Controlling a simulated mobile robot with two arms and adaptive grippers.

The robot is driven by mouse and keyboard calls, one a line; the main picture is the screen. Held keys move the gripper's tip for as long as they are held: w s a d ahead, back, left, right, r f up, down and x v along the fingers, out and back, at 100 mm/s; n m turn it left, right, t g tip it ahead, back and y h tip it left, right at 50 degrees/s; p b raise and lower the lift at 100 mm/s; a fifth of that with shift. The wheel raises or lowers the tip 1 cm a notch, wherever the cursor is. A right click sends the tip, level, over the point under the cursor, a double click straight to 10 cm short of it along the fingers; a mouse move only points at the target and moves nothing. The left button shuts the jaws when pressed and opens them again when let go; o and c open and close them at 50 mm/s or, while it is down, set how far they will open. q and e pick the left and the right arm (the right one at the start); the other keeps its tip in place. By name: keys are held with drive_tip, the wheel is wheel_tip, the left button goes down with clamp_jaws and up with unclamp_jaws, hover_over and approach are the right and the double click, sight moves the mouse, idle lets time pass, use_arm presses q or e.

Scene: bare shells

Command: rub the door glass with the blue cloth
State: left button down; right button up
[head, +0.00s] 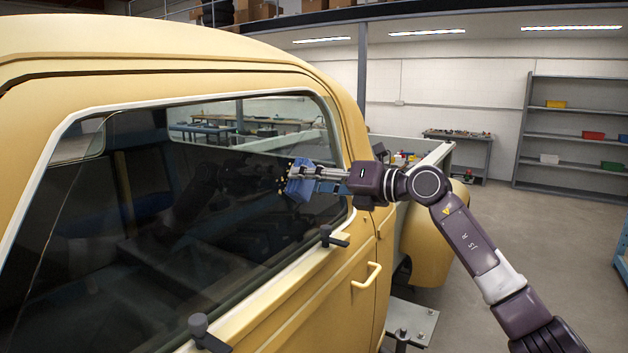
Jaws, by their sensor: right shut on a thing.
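The door glass (150,240) fills the window of a yellow vehicle cab on the left. It is dark and reflects the room. My right gripper (300,174) is shut on the blue cloth (300,190) near the rear part of the glass, on the right side of the window. The cloth is bunched at the fingertips and hangs a little below them. It looks close against the glass, but I cannot tell whether it touches. My left gripper is not in view.
The yellow door (330,300) has a pull handle (366,276) below the glass. Dark clamp-like pieces (333,238) stick out along the window's lower edge. A small metal stand (410,322) is beside the vehicle. Grey shelves (575,130) stand at the back right. Open floor lies right of my arm.

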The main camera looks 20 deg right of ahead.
sight(299, 182)
drive_tip(key=shift+s+a, duration=1.1)
drive_tip(key=shift+a, duration=0.35)
drive_tip(key=shift+s+a, duration=1.1)
drive_tip(key=shift+a, duration=0.3)
drive_tip(key=shift+w+r+p, duration=0.15)
drive_tip(key=shift+r+p, duration=0.5)
drive_tip(key=shift+r, duration=0.15)
drive_tip(key=shift+w+d, duration=0.55)
drive_tip(key=shift+d, duration=0.2)
drive_tip(key=shift+w+d, duration=0.55)
drive_tip(key=shift+d, duration=0.15)
drive_tip(key=shift+w+d+r+p, duration=0.1)
drive_tip(key=shift+w+d+p, duration=0.35)
drive_tip(key=shift+d, duration=0.15)
drive_tip(key=shift+w+d, duration=0.6)
drive_tip(key=shift+d, duration=0.2)
drive_tip(key=shift+w+d+p, duration=0.7)
drive_tip(key=shift+w+d, duration=0.05)
drive_tip(key=shift+d, duration=0.2)
drive_tip(key=shift+w+d, duration=0.3)
drive_tip(key=shift+d, duration=0.05)
